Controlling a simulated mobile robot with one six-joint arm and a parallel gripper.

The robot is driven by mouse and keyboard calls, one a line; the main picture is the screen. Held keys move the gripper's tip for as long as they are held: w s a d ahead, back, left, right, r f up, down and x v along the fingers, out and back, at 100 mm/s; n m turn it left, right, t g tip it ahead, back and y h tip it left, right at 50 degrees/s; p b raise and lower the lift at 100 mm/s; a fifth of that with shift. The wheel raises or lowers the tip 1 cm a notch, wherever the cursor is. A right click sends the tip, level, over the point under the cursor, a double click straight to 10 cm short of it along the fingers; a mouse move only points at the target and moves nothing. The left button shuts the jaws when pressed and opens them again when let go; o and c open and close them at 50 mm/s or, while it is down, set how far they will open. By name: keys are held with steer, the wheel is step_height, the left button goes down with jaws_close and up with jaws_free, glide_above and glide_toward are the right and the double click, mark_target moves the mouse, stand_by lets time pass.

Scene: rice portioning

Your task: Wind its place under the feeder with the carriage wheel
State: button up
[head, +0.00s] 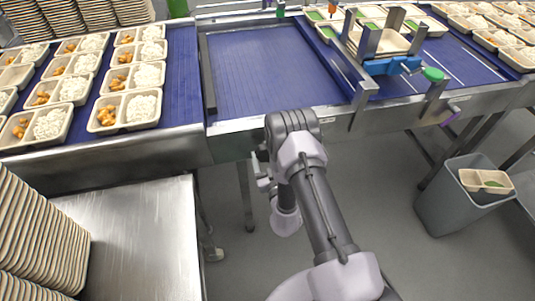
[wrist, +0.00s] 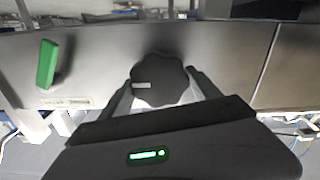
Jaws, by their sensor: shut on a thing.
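The carriage wheel, a dark lobed knob (wrist: 160,90) with a pale mark on its left, sits at the centre of the wrist view in front of a grey metal face. My gripper (wrist: 160,76) is shut on the knob, one finger on each side. In the head view my arm reaches down to the conveyor's front side; the knob cannot be made out there. A metal frame with a blue part (head: 392,66) stands across the belt at upper right, with a pale tray (head: 385,43) within it. I cannot tell whether this frame is the feeder.
A green handle (wrist: 47,64) stands left of the knob. Trays of rice and orange pieces (head: 126,108) fill the left belt; the middle belt (head: 270,70) is bare. Tray stacks (head: 35,235) stand at lower left beside a bare steel table (head: 150,235). A grey bin (head: 450,208) stands right.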

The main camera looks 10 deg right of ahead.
steer(key=c, duration=0.6)
